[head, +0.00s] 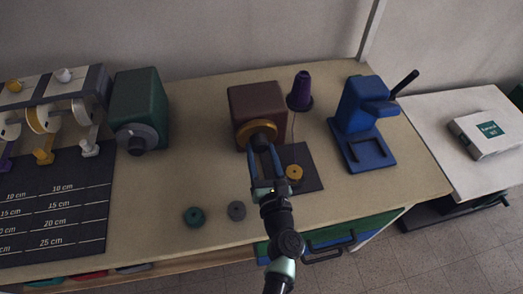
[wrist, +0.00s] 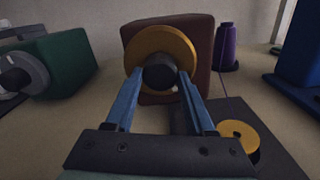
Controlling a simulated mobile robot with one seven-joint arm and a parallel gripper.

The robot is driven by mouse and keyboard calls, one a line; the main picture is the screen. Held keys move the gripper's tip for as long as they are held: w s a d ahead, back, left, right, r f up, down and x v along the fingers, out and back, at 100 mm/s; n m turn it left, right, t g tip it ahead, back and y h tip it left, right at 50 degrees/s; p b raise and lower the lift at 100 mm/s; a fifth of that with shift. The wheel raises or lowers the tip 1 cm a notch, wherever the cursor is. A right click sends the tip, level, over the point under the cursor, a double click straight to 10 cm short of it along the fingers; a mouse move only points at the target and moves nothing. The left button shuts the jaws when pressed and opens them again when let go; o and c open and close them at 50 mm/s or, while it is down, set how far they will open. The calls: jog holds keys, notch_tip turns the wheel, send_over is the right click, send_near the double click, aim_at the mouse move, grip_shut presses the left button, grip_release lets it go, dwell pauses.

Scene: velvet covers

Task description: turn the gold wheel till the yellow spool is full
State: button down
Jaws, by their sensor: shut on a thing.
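The gold wheel (head: 257,133) is on the front of a brown box (head: 256,101) on the table. In the wrist view the wheel (wrist: 160,45) has a dark round hub (wrist: 159,77) at its middle. My gripper (head: 262,150) is at the wheel's front. Its blue fingers (wrist: 159,82) are shut on the dark hub, one at each side. The yellow spool (head: 294,172) is on a dark mat (head: 310,182) right of my gripper. It also shows in the wrist view (wrist: 238,133). I cannot tell how much thread is on it.
A purple cone (head: 300,92) stands right of the brown box. A blue press-like device (head: 366,115) is further right. A green box with a grey wheel (head: 137,133) is at left. Teal (head: 194,216) and grey (head: 236,210) discs lie at the table's front. Open tabletop lies left of my gripper.

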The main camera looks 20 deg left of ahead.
jog(key=shift+f, duration=0.1)
dwell(0.3)
jog(key=shift+c, duration=1.3)
grip_release()
jog(key=v, duration=1.3)
